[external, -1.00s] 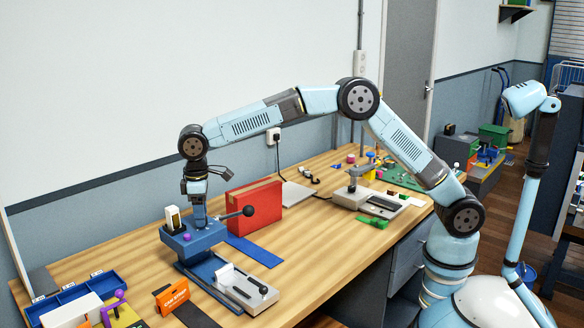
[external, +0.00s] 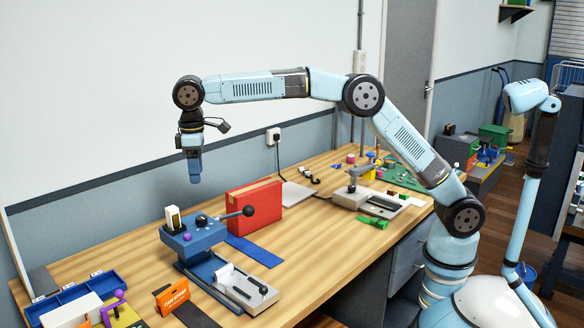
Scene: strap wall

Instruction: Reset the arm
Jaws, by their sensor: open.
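My gripper (external: 195,180) points straight down in the air above the left part of the workbench. It is open and empty, though its fingers overlap in this view. It hangs apart from and above the blue lever press (external: 196,238), which has a black-knobbed handle reaching right. My arm is bent, with its elbow high over the bench.
A red box (external: 254,208) stands right of the press, with a blue strap (external: 256,250) on the bench beside it. A grey device (external: 362,197) stands farther right. A blue tray (external: 75,295) and an orange card (external: 172,297) are at the front left.

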